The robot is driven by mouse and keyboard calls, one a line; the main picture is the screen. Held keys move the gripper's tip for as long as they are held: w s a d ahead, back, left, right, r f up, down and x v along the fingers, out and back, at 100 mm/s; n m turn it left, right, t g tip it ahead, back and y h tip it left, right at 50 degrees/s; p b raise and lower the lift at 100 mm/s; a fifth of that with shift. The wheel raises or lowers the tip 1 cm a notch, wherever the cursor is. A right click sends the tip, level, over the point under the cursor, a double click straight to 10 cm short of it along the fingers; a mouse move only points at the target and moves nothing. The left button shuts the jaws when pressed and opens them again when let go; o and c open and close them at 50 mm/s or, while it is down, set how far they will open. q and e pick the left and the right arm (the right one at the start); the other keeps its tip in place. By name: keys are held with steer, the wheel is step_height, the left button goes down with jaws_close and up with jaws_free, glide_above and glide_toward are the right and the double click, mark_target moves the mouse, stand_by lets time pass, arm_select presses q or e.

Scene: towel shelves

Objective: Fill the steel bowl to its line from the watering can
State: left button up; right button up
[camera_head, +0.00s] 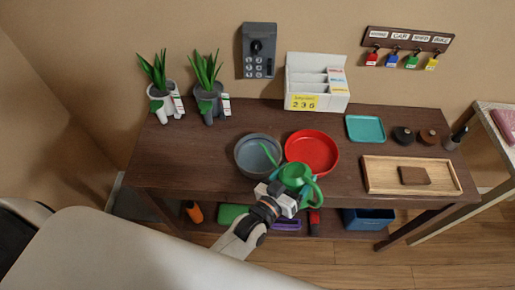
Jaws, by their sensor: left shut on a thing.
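The steel bowl (245,152) is a round grey dish on the dark wooden table, left of a red bowl. A green watering can (293,172) is at the right front of the steel bowl, and its thin spout reaches up and left over the bowl's inside. My left gripper (279,194) comes in from the front left and is shut on the watering can. The can's handle loop sticks out toward the front right. I cannot make out the bowl's line, any water or how far the can is tilted. My right gripper is not in view.
The red bowl (318,147) is close beside the can. A teal tray (365,129), dark round objects (403,136) and a wooden tray (380,182) are on the right. Two potted plants (209,101) and a white organizer (303,84) line the back. The table's left front is clear.

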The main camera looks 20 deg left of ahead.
arm_select(q)
steer(key=shift+r, duration=0.4)
steer(key=shift+n, duration=0.5)
steer(key=shift+w+a+f, duration=0.1)
steer(key=shift+w+a, duration=0.05)
